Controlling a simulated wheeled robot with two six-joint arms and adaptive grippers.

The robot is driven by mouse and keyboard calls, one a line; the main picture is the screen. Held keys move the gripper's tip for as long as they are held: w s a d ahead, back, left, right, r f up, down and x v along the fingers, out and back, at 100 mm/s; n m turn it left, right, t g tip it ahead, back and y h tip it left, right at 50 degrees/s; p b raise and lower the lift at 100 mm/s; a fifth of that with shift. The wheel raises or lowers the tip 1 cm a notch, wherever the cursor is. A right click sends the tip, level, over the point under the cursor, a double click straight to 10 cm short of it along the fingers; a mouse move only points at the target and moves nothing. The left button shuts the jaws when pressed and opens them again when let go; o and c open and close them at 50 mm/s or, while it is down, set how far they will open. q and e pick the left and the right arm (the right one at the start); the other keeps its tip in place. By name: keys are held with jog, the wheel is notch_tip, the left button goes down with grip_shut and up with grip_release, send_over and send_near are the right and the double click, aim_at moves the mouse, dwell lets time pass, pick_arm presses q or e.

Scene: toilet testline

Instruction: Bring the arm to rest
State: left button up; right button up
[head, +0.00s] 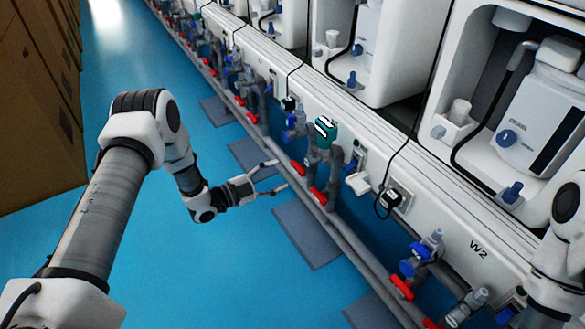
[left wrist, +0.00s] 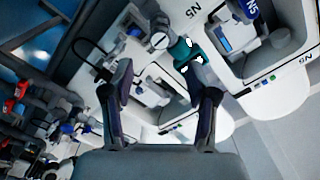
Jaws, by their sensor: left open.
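My left arm comes in from the left in the head view and bends down over the blue floor. My left gripper (head: 276,178) is open, with its two fingers apart and nothing between them. It points right toward the pipes and appears apart from them. In the left wrist view, the open fingers (left wrist: 160,98) frame the test line beyond. Part of my right arm shows at the right edge of the head view; its gripper is not visible.
A long white test line (head: 440,205) runs diagonally, with grey pipes, red-handled valves (head: 318,196) and blue valves (head: 408,267) along its front. A teal device (head: 326,128) sits above the pipes. Brown boxes (head: 35,110) stand at the left. Blue floor (head: 190,265) is clear below my left arm.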

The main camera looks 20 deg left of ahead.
pick_arm(q)
jog(key=shift+s+a, duration=0.2)
jog(key=shift+s, duration=0.1)
